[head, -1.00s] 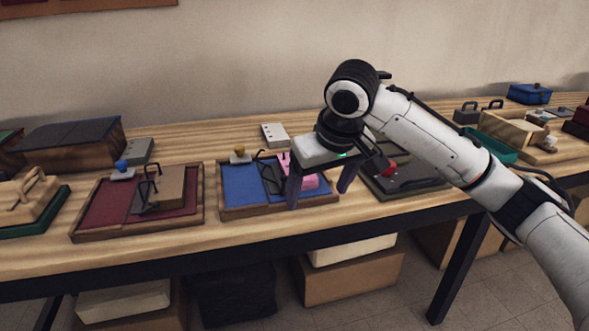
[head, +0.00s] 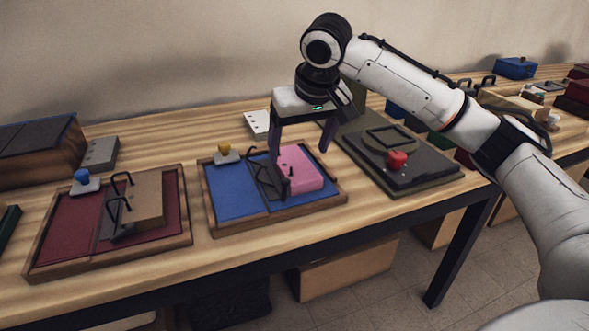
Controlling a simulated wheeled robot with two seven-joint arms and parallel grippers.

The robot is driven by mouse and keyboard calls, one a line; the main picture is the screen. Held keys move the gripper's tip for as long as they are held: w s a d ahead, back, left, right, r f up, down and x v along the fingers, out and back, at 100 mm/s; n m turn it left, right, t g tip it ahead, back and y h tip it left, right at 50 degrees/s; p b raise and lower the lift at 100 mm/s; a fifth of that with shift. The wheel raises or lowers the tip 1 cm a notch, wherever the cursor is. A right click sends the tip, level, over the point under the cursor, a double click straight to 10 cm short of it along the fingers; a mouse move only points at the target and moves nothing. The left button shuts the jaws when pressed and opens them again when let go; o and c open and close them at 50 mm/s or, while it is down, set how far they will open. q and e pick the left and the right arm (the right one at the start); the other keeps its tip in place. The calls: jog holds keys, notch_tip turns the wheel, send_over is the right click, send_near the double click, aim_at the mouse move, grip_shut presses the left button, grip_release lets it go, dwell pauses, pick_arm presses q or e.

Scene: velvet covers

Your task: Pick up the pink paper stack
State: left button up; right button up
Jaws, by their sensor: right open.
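The pink paper stack (head: 305,167) lies in the right part of a blue-lined wooden tray (head: 232,194) on the table. A black wire clip or handle (head: 265,180) stands at its left side. My right gripper (head: 300,152) is open, with its fingers pointing down above the stack. One finger shows near the stack's left side and the other beyond its right back side. I cannot tell whether either finger touches it. My left gripper is not in view.
A red-lined tray (head: 70,228) with a brown block (head: 142,200) stands to the left. A dark board with a red knob (head: 397,160) lies to the right. Boxes stand under the table.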

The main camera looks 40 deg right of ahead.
aim_at(294, 163)
jog(key=b+x, duration=0.1)
jog(key=x, duration=0.3)
jog(key=shift+w+f, duration=0.2)
jog(key=shift+w, duration=0.05)
jog(key=shift+c, duration=0.3)
jog(key=shift+r, duration=0.1)
jog(key=c, duration=1.2)
